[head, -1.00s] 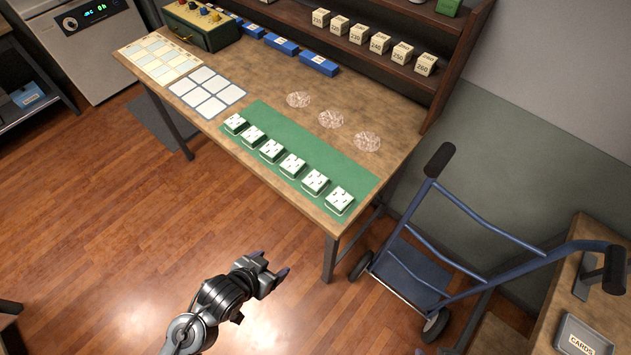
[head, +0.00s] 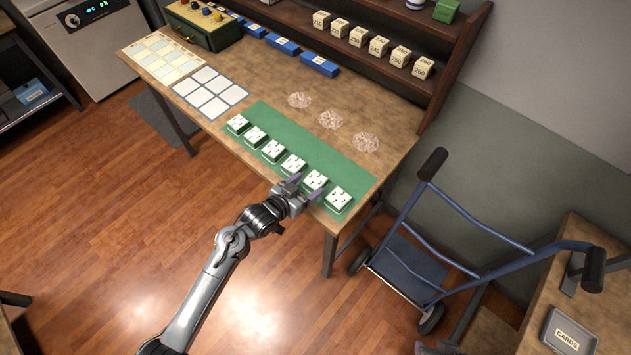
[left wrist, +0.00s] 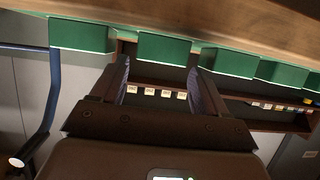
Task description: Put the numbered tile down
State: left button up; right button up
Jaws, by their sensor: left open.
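Several white-topped tiles with dark marks, such as the fifth from the left (head: 315,181), stand in a row on the green mat (head: 310,153). The marks are too small to read. My left gripper (head: 304,189) is open and empty at the mat's front edge, its fingers pointing at that fifth tile. In the left wrist view, the tile's green side (left wrist: 163,48) shows beyond and between the open fingers (left wrist: 160,85), apparently clear of them. Several cream numbered blocks (head: 379,46) stand on the shelf. A small dark part of my right gripper (head: 436,348) seems to show at the bottom edge.
The wooden table (head: 262,75) also carries a white-square grid (head: 209,93), a pale chart (head: 160,60), blue blocks (head: 319,65) and three round patches (head: 331,119). A blue hand cart (head: 408,268) stands right of the table. A grey cards tray (head: 568,333) is at lower right.

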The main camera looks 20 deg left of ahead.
aim_at(316, 179)
pick_arm(q)
jog(key=shift+x, duration=0.8)
jog(key=x, duration=0.4)
jog(key=shift+b, duration=0.35)
jog(key=shift+c, duration=0.4)
jog(key=c, duration=0.9)
jog(key=shift+o, duration=0.2)
jog(key=shift+r, duration=0.15)
